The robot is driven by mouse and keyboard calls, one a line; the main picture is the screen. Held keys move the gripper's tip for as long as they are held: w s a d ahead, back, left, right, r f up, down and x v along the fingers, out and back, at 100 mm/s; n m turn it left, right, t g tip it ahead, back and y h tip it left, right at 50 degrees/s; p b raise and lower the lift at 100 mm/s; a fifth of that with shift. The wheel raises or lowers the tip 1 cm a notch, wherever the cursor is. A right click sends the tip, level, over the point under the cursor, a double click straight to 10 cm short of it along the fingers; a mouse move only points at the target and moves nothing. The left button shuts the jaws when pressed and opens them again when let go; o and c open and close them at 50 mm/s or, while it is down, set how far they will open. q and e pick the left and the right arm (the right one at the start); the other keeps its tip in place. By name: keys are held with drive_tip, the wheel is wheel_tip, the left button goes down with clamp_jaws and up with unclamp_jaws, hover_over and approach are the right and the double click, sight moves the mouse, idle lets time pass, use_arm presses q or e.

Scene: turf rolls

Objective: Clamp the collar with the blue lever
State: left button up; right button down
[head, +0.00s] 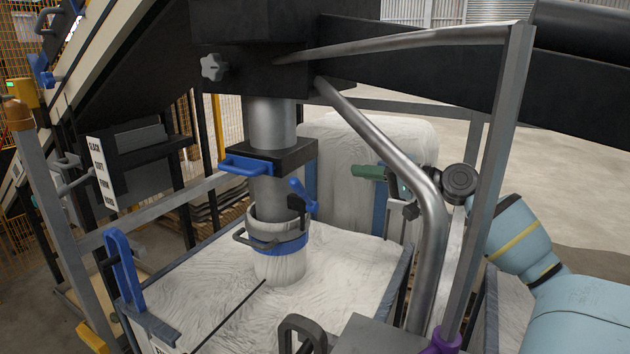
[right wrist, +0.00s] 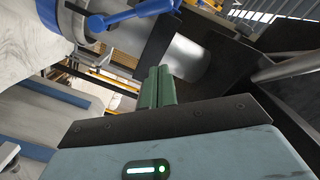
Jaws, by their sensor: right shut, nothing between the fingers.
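A vertical steel tube (head: 270,125) comes down into the gathered neck of a white bag. The collar (head: 280,246) is a blue band around that neck, with a dark loop handle on its left. The blue lever (head: 303,195) stands up, tilted, at the collar's right side. In the right wrist view the blue lever (right wrist: 130,15) crosses the top, with the pale bag neck at the left. My right gripper (head: 358,171) has green fingers, shut and empty, right of the lever and apart from it. Its fingers also show in the right wrist view (right wrist: 158,85). My left gripper is not in view.
A black bracket with a blue handle (head: 247,165) sits on the tube above the collar. A bent steel pipe (head: 385,150) and a grey post (head: 492,150) stand near my right arm. Another blue handle (head: 124,262) is at the left. A wrapped white bale (head: 335,180) stands behind.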

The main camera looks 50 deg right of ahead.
sight(302, 193)
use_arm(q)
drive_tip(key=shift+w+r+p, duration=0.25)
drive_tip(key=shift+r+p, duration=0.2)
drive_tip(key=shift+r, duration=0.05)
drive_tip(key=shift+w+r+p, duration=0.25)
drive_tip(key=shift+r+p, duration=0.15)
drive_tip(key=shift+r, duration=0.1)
use_arm(e)
drive_tip(key=w+a+f, duration=0.2)
drive_tip(key=w+a, duration=0.4)
drive_tip(key=w, duration=0.3)
drive_tip(key=shift+f, duration=0.4)
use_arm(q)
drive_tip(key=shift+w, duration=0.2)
use_arm(e)
drive_tip(key=shift+a, duration=0.1)
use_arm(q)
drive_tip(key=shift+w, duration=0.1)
use_arm(e)
drive_tip(key=shift+a+f+n, duration=0.2)
drive_tip(key=shift+n, duration=0.1)
